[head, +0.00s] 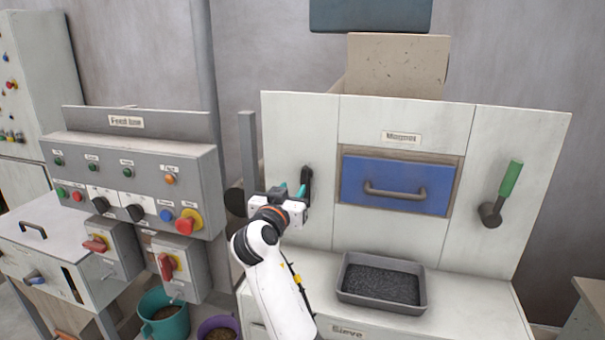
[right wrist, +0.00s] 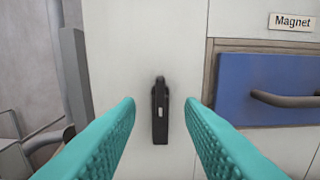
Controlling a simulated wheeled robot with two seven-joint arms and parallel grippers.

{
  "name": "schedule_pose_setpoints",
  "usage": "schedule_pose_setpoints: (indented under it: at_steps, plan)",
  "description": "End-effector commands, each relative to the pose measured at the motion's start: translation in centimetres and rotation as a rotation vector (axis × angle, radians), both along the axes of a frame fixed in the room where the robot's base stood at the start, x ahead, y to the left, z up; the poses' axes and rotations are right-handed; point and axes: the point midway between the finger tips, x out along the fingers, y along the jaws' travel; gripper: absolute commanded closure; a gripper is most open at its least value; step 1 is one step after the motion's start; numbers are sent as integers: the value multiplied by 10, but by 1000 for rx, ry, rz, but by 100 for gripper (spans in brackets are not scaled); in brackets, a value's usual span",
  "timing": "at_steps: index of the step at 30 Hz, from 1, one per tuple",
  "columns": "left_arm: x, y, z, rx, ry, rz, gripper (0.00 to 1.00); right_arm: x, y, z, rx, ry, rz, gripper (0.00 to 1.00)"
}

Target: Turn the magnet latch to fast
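The magnet latch is a small black lever (head: 306,181) on the white panel, left of the blue magnet drawer (head: 415,201). In the right wrist view the latch (right wrist: 160,112) hangs upright on the panel, between the fingers and beyond their tips. My right gripper (head: 293,189) has teal fingers and stands just in front of the latch, pointing at the panel. In the right wrist view its fingers (right wrist: 160,115) are spread apart with nothing between them. Whether a finger touches the latch cannot be told. My left gripper is not in view.
A green-handled lever (head: 510,180) sits on the right panel. A grey tray of dark pellets (head: 345,292) stands on the ledge below the drawer. The feed line box (head: 130,170) with buttons is at left. A teal bucket (head: 153,300) and a purple bucket stand below it.

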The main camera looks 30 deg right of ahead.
Motion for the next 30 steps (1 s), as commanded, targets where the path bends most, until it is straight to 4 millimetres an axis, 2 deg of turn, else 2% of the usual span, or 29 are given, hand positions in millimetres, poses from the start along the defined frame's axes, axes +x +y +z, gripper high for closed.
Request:
schedule_pose_setpoints:
  at_steps: [1, 6, 13, 18, 26, 27, 30]
  plan:
    - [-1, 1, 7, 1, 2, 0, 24, 7, -9, 4, -4, 3, -2, 65]
    - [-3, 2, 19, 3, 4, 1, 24, 30, -36, 4, -2, 4, -2, 65]
    - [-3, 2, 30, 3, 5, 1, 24, 53, -63, 2, -2, 4, 0, 65]
    - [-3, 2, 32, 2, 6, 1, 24, 60, -71, 0, 0, 3, 1, 65]
    - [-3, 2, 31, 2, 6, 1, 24, 61, -72, -1, 1, 2, 1, 65]
    - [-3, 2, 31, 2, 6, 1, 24, 61, -72, -1, 1, 2, 1, 67]
    - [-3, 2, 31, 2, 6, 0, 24, 61, -72, 0, 1, 2, 2, 83]
